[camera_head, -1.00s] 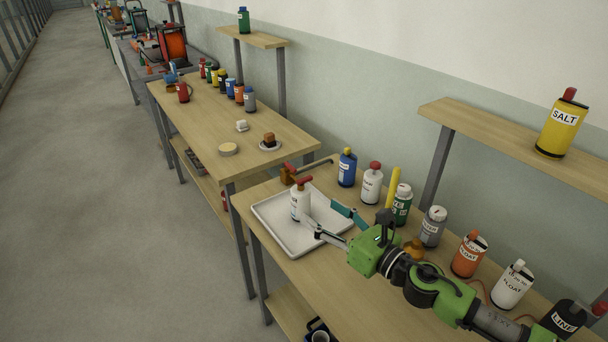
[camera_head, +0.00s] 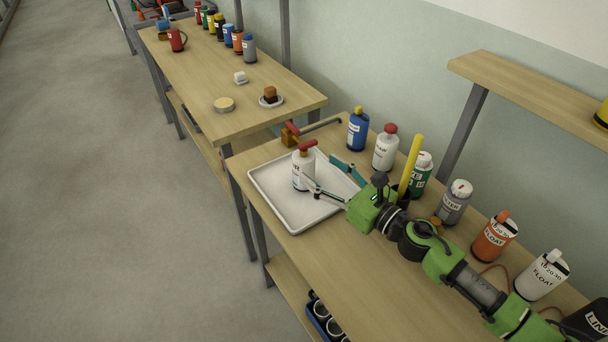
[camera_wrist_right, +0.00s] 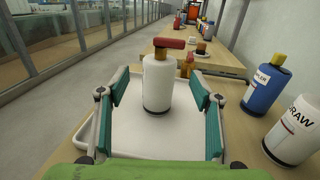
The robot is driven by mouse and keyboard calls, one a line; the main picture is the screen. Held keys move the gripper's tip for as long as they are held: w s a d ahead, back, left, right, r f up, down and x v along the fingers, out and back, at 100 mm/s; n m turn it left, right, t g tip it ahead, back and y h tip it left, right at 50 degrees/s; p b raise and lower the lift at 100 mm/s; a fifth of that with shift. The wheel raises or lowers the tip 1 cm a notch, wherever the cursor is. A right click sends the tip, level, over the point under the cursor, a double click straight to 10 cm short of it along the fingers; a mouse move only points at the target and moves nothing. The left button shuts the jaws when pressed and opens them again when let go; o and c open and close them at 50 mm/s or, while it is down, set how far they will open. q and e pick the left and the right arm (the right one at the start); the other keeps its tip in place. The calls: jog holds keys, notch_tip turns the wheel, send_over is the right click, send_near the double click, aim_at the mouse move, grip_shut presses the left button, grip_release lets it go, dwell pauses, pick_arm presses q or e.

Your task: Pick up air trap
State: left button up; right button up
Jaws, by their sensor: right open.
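The air trap appears to be the white bottle with a red T-shaped top (camera_head: 303,172). It stands upright in the shallow white tray (camera_head: 290,221) on the near bench. My right gripper (camera_head: 322,172) is open, low over the tray, and its fingers point at the bottle. In the right wrist view the bottle (camera_wrist_right: 158,84) stands between and just beyond the two teal finger pads of the gripper (camera_wrist_right: 157,97), with gaps on both sides. The bottle's label side shows only partly in the head view. My left gripper is not in view.
A blue bottle (camera_head: 357,132), a white bottle with a red cap (camera_head: 385,150), a yellow cylinder (camera_head: 411,162) and a green bottle (camera_head: 421,177) stand along the bench's back. A shelf (camera_head: 525,97) overhangs the back right.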

aim_at(304, 155)
jog(key=shift+w+a+r, duration=0.3)
jog(key=shift+w+a, duration=0.2)
jog(key=shift+w, duration=0.05)
jog(key=p+x, duration=0.1)
jog(key=x, duration=0.3)
jog(key=shift+w+a, duration=0.6)
grip_shut()
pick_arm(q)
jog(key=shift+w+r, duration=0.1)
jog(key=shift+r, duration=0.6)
pick_arm(e)
jog(key=shift+r, duration=0.1)
